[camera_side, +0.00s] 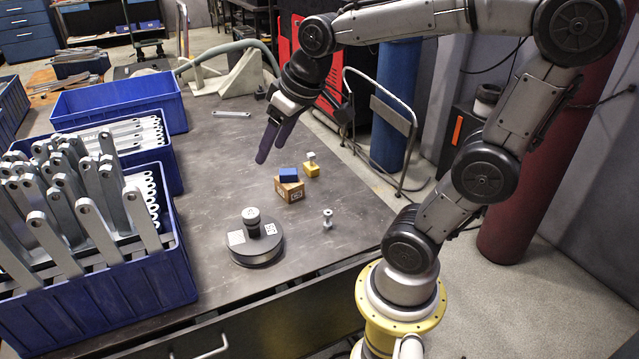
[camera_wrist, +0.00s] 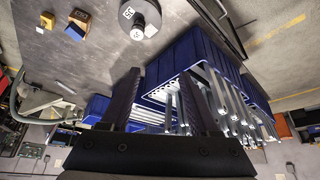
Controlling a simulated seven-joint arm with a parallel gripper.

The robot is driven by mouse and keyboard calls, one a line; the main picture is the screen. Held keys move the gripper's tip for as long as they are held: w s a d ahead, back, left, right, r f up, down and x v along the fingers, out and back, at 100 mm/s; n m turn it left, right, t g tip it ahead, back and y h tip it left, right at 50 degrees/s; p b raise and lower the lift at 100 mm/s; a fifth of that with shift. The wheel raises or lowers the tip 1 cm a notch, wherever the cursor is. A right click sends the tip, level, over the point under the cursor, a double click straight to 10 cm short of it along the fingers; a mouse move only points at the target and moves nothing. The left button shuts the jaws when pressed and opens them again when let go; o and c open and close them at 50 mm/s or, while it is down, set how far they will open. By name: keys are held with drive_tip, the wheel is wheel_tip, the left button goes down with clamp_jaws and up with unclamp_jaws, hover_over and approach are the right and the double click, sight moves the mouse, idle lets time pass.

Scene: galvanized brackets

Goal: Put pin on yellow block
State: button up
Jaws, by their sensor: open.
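A small silver pin (camera_side: 327,218) stands upright on the table near its right edge, apart from other things. The yellow block also shows at the upper left of the wrist view (camera_wrist: 47,20). My gripper (camera_side: 269,158) is open and empty, above the table to the left of the yellow block. Its two fingers also show in the wrist view (camera_wrist: 160,90). The lone pin is not visible in the wrist view.
A blue block (camera_side: 289,174) rests on a wooden block (camera_side: 289,189) beside the yellow block. A dark round base with a knob (camera_side: 255,246) stands near the front. Blue crates (camera_side: 180,262) of metal brackets fill the left side. A flat bracket (camera_side: 231,114) lies at the back.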

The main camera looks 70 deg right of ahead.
drive_tip(key=s+a+f+n, duration=0.1)
drive_tip(key=s+a, duration=0.2)
drive_tip(key=s, duration=0.2)
drive_tip(key=s+a+f+n+y, duration=0.1)
drive_tip(key=s+a, duration=0.2)
drive_tip(key=s, duration=0.2)
drive_tip(key=shift+s+f, duration=0.25)
drive_tip(key=shift+f, duration=0.1)
idle(0.5)
